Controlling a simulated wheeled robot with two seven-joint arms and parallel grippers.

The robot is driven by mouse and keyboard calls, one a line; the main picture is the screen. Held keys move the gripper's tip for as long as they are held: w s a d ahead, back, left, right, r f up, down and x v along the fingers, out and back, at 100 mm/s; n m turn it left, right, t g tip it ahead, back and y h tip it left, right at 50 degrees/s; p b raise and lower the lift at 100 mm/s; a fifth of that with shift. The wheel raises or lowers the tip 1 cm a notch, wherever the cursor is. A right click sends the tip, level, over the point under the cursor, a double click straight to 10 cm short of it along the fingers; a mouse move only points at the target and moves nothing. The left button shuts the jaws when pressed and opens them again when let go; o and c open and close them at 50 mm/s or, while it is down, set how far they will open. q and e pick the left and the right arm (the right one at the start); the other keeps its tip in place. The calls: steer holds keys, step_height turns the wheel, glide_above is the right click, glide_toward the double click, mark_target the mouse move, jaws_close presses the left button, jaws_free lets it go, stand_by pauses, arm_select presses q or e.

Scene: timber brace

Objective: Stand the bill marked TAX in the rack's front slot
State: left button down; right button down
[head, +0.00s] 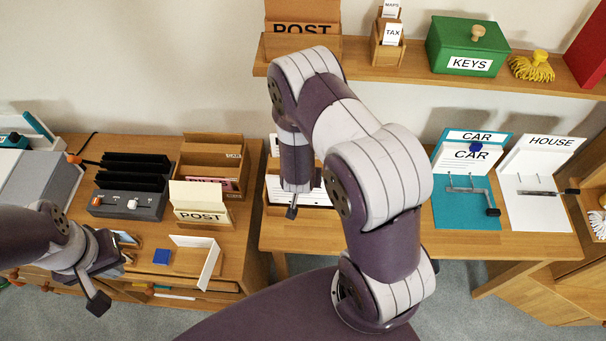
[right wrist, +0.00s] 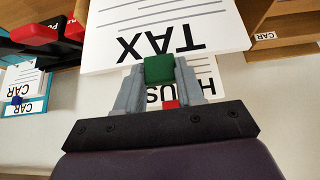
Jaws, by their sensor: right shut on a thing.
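My right gripper (right wrist: 172,92) is shut on a green block (right wrist: 159,69) at the edge of the white bill marked TAX (right wrist: 160,30). The bill spans the top of the right wrist view, its print upside down. In the head view my right forearm reaches over the middle table and points down; a fingertip of the right gripper (head: 292,211) shows at a lined white sheet. A wooden rack (head: 272,209) there is largely hidden behind my arm, so its slots are unclear. My left gripper (head: 103,283) hangs empty over the left desk; its finger gap is unclear.
A sheet marked HOUSE (right wrist: 205,92) lies beyond the fingers. The left desk holds a wooden sorter with a POST envelope (head: 199,207) and a black rack (head: 135,183). Teal CAR (head: 465,214) and white HOUSE (head: 535,211) binders stand right. A shelf (head: 350,68) runs behind.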

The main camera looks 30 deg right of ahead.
steer(key=shift+f, duration=0.1)
steer(key=shift+f+b, duration=2.45)
steer(key=shift+f, duration=0.4)
steer(key=shift+c, duration=0.7)
jaws_free()
step_height(320, 180, up, 8)
steer(key=p, duration=0.7)
